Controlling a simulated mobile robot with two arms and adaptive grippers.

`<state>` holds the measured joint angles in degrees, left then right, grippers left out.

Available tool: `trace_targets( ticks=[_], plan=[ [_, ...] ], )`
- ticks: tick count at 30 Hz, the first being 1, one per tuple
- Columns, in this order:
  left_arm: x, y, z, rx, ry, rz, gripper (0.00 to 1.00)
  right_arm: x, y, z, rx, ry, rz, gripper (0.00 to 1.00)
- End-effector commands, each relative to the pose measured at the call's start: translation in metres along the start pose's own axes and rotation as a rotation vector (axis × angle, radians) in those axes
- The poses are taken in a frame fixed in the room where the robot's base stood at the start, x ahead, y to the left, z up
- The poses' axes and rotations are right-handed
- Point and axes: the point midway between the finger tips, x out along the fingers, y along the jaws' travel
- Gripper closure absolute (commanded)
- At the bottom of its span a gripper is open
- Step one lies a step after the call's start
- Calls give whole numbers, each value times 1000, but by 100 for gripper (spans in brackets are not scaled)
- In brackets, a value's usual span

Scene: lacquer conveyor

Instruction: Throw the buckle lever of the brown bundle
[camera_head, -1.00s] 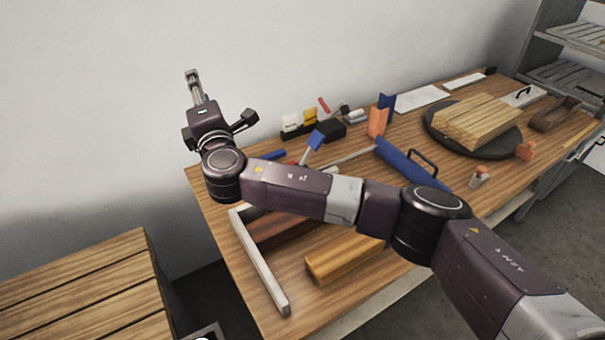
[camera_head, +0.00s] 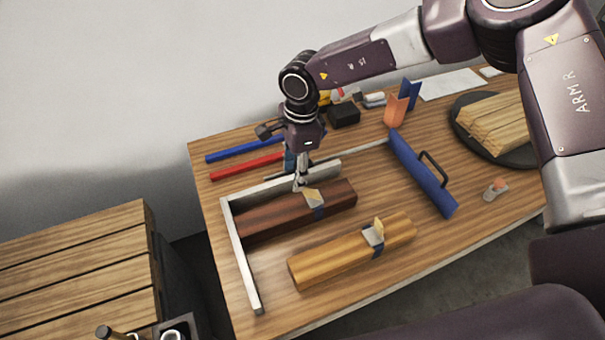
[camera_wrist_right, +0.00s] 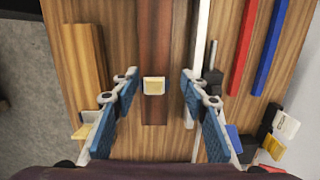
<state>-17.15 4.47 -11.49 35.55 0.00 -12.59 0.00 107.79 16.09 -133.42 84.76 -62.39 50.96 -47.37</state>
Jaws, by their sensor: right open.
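The brown bundle (camera_head: 270,215) is a dark reddish-brown block of strips lying along the long rail of the grey angle frame (camera_head: 240,255). A blue strap circles it. Its buckle lever (camera_head: 313,194) has a pale yellow pad, and in the right wrist view the lever (camera_wrist_right: 153,86) lies between the fingertips. My right gripper (camera_head: 301,184) points down over the bundle, close to the lever. In the right wrist view its blue-padded fingers (camera_wrist_right: 158,79) are spread wide, one on each side of the bundle, holding nothing. My left gripper is not in view.
A lighter, honey-coloured bundle (camera_head: 340,255) with its own strap and raised lever (camera_head: 379,227) lies in front. Red (camera_head: 245,165) and blue (camera_head: 243,148) bars lie behind the frame. A blue handled bar (camera_head: 420,172) lies to the right. A crate-like wooden top (camera_head: 75,260) stands left.

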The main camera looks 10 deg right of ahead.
Motion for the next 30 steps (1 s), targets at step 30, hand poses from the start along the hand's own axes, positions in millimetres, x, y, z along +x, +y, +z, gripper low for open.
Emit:
trace_targets(
  ticks=[30],
  plan=[
    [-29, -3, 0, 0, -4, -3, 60, 72, 11, -39, -20, 85, 33, 59]
  ],
)
